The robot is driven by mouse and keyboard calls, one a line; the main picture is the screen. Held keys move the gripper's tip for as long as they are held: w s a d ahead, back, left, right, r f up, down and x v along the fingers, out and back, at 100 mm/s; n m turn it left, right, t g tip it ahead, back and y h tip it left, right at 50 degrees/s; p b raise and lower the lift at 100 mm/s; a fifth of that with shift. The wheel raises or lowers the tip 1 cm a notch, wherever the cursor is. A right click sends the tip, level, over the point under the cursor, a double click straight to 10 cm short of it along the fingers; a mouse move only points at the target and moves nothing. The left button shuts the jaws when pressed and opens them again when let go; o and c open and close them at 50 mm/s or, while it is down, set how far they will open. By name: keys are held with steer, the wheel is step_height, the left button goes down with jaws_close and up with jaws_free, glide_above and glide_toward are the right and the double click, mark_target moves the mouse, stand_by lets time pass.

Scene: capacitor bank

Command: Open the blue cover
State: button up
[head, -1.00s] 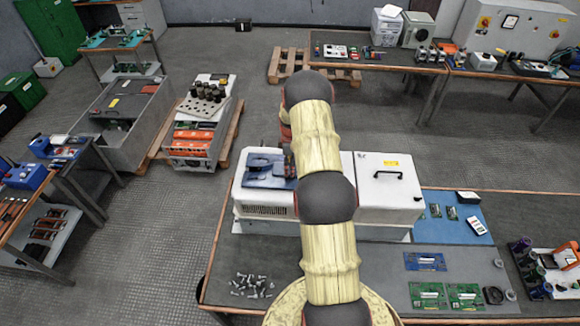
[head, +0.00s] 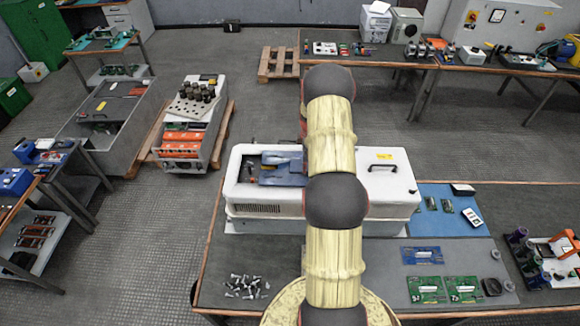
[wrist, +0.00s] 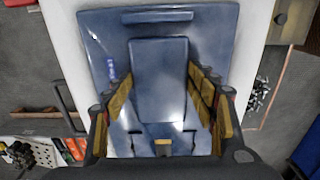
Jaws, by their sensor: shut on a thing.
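The blue cover (head: 284,170) lies on top of the white box (head: 400,200), left of my arm. A dark opening (head: 248,168) with a small orange-red part shows in the box top at the cover's left. In the wrist view, the cover (wrist: 100,50) fills the middle, with a raised rectangular block as its grip. My gripper (wrist: 160,85) has its yellow-padded fingers on both sides of this block and is shut on it. In the head view, my arm hides the gripper and the cover's right end.
The box's right part has a black handle (head: 382,167). Loose bolts (head: 245,286) lie on the front left of the bench. Circuit boards (head: 445,290) and a blue mat (head: 440,208) lie to the right. Open floor lies left of the bench.

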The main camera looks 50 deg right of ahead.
steer(key=s+d+b, duration=0.1)
steer(key=s+d, duration=0.2)
steer(key=s, duration=0.1)
steer(key=s+d+b, duration=0.1)
steer(key=s+d, duration=0.3)
steer(key=s, duration=0.1)
steer(key=s+d+b, duration=0.2)
steer(key=s+d, duration=0.1)
steer(key=s, duration=0.1)
steer(key=shift+s+d, duration=0.2)
steer(key=shift+d, duration=0.2)
steer(key=shift+s+d+r, duration=0.1)
steer(key=shift+s+d, duration=0.25)
steer(key=shift+s, duration=0.05)
steer(key=o, duration=1.2)
steer(key=shift+o, duration=1.4)
steer(key=shift+s+d, duration=0.15)
steer(key=shift+s, duration=0.05)
steer(key=shift+o, duration=1)
steer(key=shift+w, duration=0.15)
step_height(320, 180, up, 12)
